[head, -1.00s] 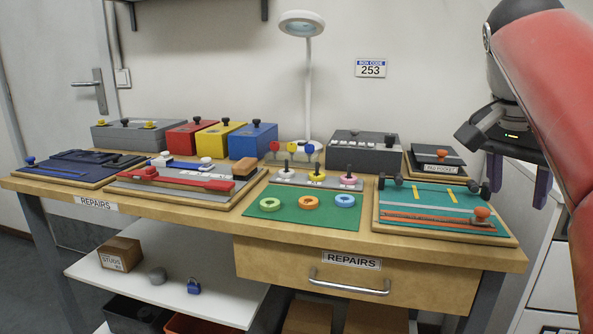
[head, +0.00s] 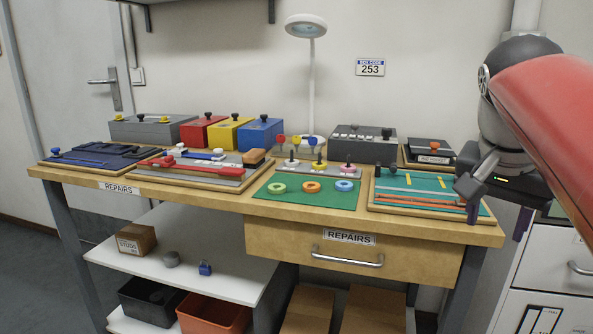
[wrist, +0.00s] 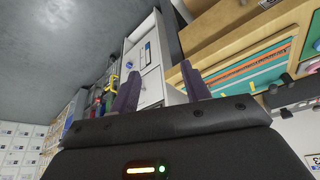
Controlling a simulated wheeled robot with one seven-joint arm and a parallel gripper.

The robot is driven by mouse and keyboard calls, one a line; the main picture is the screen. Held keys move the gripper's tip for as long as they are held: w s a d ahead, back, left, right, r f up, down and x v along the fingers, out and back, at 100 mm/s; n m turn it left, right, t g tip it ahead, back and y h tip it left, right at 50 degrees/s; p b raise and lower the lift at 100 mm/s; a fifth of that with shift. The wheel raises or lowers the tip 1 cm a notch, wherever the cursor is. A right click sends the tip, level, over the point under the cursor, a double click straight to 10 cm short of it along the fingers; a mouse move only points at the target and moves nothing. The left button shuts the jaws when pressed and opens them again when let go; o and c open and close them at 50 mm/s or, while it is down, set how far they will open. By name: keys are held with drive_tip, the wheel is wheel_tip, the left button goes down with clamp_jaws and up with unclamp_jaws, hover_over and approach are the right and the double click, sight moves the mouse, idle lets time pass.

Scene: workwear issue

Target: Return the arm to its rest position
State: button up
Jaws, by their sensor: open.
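My gripper (head: 521,214) hangs at the right end of the workbench in the head view, beside the teal board. In the wrist view its two purple fingers (wrist: 160,88) are spread apart with nothing between them. My red arm comes in from the right edge of the head view. The workbench (head: 215,198) has a wooden top and a front drawer labelled REPAIRS (head: 350,238). The teal board (head: 425,187) carries yellow strips and an orange bar; my wrist hides its right edge.
A white drawer cabinet (head: 545,275) stands right of the bench, close to my gripper. A green mat (head: 300,197) with three rings, coloured boxes (head: 231,134), a grey box (head: 360,145) and a lamp (head: 306,28) occupy the bench. A white shelf (head: 225,265) lies below. Floor at left is clear.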

drive_tip(key=s+a+f+n+y, duration=0.1)
drive_tip(key=s+a+f+n, duration=0.2)
drive_tip(key=f, duration=0.4)
drive_tip(key=s+a+f+n+t+y, duration=0.1)
drive_tip(key=s+a+f+n, duration=0.2)
drive_tip(key=a+f, duration=0.2)
drive_tip(key=s+a+f+n+t+y, duration=0.1)
drive_tip(key=s+a+f+n, duration=0.2)
drive_tip(key=f, duration=0.7)
drive_tip(key=shift+a+f, duration=0.25)
drive_tip(key=shift+a, duration=0.45)
